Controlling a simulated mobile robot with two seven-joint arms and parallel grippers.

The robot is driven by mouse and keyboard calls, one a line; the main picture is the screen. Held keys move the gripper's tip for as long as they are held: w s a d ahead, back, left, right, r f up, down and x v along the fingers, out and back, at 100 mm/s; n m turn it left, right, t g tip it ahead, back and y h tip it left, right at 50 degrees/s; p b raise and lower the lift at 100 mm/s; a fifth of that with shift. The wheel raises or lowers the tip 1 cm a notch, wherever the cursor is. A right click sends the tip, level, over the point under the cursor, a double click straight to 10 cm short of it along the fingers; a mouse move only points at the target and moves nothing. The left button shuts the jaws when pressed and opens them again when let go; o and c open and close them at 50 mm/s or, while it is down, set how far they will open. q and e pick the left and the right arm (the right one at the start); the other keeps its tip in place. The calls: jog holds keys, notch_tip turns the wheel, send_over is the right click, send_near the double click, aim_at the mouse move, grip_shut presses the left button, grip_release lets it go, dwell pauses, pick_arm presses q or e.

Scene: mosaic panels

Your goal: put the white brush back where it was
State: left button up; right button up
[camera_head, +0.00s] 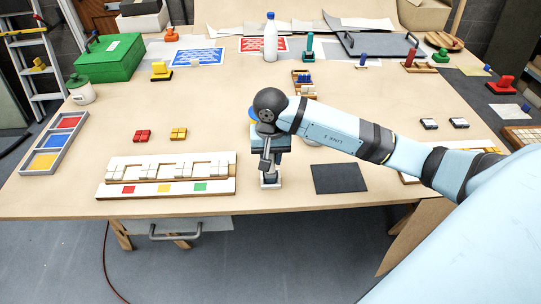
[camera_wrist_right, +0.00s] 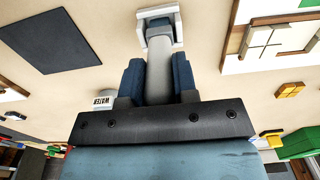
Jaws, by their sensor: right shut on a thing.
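My right gripper (camera_head: 269,164) points down at the front middle of the table, between the white mosaic panel and a dark square mat. In the right wrist view my right gripper (camera_wrist_right: 157,64) has its two dark blue fingers on either side of a pale grey handle, which I take for the white brush (camera_wrist_right: 160,24). The brush's white end, with a grey-blue part, is beyond the fingertips; it also shows below the gripper in the head view (camera_head: 270,181). I cannot tell whether it touches the table. My left gripper is not in view.
The white panel (camera_head: 150,191) with pale tiles lies left of the gripper. The dark mat (camera_head: 340,179) lies right. A white container marked WATER (camera_wrist_right: 104,102) is close by. A three-colour tray (camera_head: 36,171) stands far left.

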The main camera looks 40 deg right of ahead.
jog(key=o, duration=0.9)
jog(key=shift+f, duration=0.1)
jog(key=shift+o, duration=0.2)
jog(key=shift+r, duration=0.4)
notch_tip(320, 180, up, 11)
jog(key=shift+f+b, duration=0.15)
jog(key=shift+b, duration=0.4)
jog(key=shift+r, duration=0.45)
